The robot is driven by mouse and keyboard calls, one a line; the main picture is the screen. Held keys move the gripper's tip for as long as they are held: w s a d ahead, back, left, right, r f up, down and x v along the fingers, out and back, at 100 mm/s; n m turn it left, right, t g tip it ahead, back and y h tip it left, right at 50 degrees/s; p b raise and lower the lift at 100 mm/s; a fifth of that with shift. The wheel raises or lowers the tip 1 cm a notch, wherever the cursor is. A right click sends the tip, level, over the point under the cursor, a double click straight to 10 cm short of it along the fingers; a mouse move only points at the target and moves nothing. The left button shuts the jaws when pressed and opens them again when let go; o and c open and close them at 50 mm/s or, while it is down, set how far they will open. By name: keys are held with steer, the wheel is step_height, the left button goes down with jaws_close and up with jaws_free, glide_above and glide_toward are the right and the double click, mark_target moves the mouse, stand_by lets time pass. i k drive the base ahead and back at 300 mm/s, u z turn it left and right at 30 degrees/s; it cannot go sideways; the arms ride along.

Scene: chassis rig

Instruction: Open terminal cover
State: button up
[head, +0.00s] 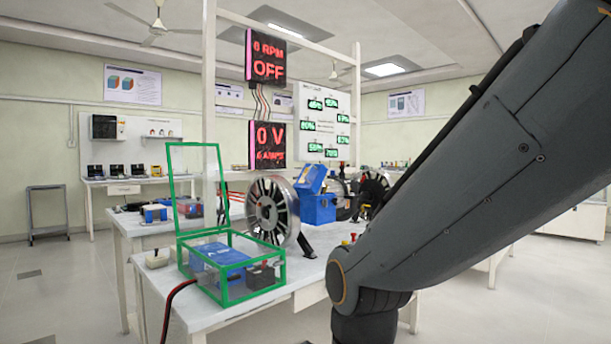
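A clear box with a green frame (233,292) stands at the front of the white bench. Its green-framed lid (199,187) stands upright at the back, so this box is open. A blue unit (220,254) and a dark block (260,277) are inside. Behind it, a blue terminal box (319,209) sits beside a spoked metal wheel (272,211), with a tilted blue flap (311,178) on top. I cannot tell which part is the terminal cover. My arm crosses the right side; my gripper is out of view.
The white bench (231,309) has a post frame carrying red displays reading OFF (268,57) and 0 V (267,145). A dark cable (172,308) hangs at its front left.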

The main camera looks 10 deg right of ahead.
mark_target(311, 177)
steer(key=z, duration=0.05)
steer(key=k, duration=0.65)
steer(key=u, duration=1)
steer(key=i, duration=1.65)
steer(key=z, duration=0.7)
steer(key=i, duration=0.45)
steer(key=z, duration=0.3)
